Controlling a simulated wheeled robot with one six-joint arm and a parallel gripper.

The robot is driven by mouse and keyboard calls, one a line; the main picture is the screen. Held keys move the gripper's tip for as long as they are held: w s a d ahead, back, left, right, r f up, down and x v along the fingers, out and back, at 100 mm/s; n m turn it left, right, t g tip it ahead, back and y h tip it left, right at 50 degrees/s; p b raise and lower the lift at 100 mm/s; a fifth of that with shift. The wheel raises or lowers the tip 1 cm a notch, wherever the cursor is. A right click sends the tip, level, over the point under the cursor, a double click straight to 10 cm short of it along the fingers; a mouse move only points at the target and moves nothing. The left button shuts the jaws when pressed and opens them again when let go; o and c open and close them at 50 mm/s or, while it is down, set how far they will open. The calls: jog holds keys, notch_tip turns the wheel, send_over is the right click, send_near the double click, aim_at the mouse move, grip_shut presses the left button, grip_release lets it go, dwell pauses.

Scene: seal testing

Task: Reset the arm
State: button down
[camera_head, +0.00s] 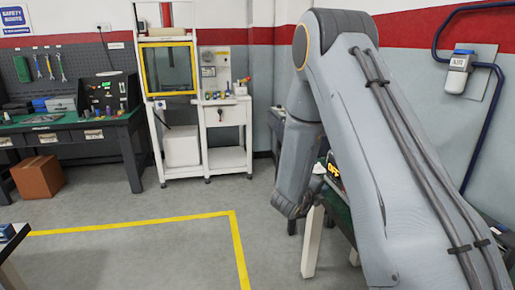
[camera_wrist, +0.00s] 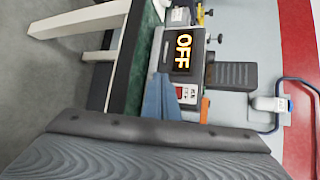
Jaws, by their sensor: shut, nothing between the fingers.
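My arm hangs down at the right of the head view, its wrist end (camera_head: 292,200) beside the green-topped bench (camera_head: 340,212). The fingertips are hidden in that view. In the wrist view my gripper (camera_wrist: 155,128) fills the bottom as a dark, ridged shape. It is shut and nothing is seen held in it. Beyond it a device with an orange OFF display (camera_wrist: 183,50) stands on the green bench top (camera_wrist: 136,70). The display also shows partly in the head view (camera_head: 333,171), beside my forearm.
A white test frame with a yellow-edged window (camera_head: 168,68) stands at the back. A workbench (camera_head: 70,125) is at left, with a cardboard box (camera_head: 38,177) below. A wall-mounted box (camera_head: 459,72) with blue pipe is at right. The floor inside the yellow line (camera_head: 130,222) is clear.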

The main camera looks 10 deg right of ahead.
jog(key=s+a+r+n+g+y, duration=0.1)
jog(key=s+a+n+y, duration=0.4)
jog(key=a+n, duration=0.35)
jog(key=s+a+r+n+g+y, duration=0.1)
jog(key=s+a+n+y, duration=0.3)
jog(key=a+n, duration=0.4)
jog(key=s+a+r+n+g+y, duration=0.1)
jog(key=s+n+g, duration=0.5)
jog(key=s+n, duration=0.8)
jog(key=s+r, duration=0.1)
jog(key=s, duration=0.7)
jog(key=shift+s+a+g+y, duration=0.15)
jog(key=shift+s+g+y, duration=0.15)
jog(key=shift+s, duration=0.05)
